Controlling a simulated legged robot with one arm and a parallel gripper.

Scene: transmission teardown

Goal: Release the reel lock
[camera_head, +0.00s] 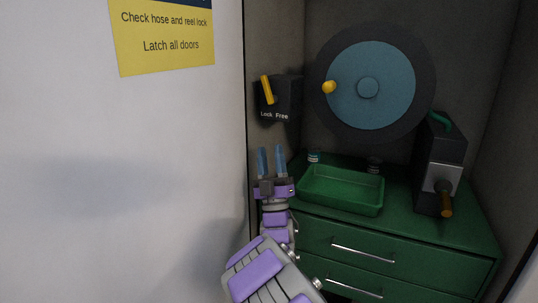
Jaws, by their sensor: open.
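The reel lock is a dark box (281,98) on the left inner wall, marked "Lock Free" on its front. Its yellow lever (267,89) is tilted, with its top toward the left, on the "Lock" side. The reel (370,86) is a blue disc with a dark rim on the back wall, with a yellow knob (329,87) at its left. My gripper (271,162) is open and empty, fingers pointing up, below the lock box and apart from it.
A green tray (341,205) stands on a green drawer cabinet (460,231) right of my gripper. A dark device with an orange-tipped handle (434,180) stands at the right. A white panel (120,180) with a yellow sign (163,36) fills the left.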

